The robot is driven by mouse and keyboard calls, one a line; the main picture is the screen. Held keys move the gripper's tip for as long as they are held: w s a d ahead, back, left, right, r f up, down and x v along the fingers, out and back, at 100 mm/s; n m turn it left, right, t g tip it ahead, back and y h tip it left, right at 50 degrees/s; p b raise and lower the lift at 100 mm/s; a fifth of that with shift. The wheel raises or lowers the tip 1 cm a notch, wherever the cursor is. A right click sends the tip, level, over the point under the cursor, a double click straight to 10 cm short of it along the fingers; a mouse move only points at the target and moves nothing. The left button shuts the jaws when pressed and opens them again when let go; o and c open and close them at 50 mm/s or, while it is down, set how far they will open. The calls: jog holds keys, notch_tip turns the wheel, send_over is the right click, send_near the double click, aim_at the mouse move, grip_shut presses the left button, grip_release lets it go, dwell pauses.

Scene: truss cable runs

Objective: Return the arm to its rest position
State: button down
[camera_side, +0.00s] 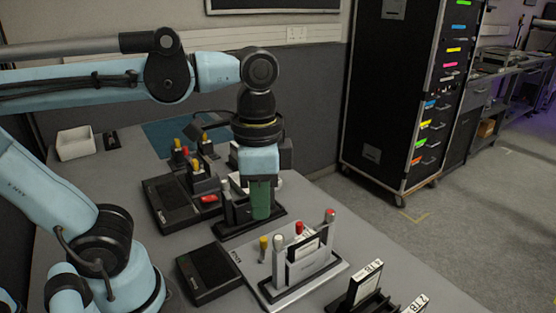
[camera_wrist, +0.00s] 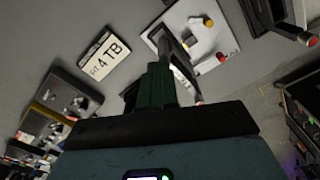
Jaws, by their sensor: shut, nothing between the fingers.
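My gripper (camera_side: 261,214), with green fingers, points down over the grey table (camera_side: 110,240) in the side view. Its fingers are shut with nothing between them. In that view the fingertips overlap a black stand (camera_side: 232,228); whether they touch it I cannot tell. My pale blue arm reaches in from the left, bent downward at the wrist.
A white plate (camera_side: 268,292) with a holder and coloured-cap pieces stands in front of my gripper. A black box (camera_side: 208,272) and a black tray (camera_side: 165,208) lie left. Labelled drives (camera_side: 365,285) stand front right. A white bin (camera_side: 76,143) is far left; a tall black case (camera_side: 392,110) stands behind.

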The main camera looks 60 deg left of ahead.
jog(key=w+a+f+n+t, duration=0.6)
jog(key=t, duration=0.1)
jog(key=shift+w+a, duration=0.15)
jog(key=shift+w, duration=0.25)
dwell(0.7)
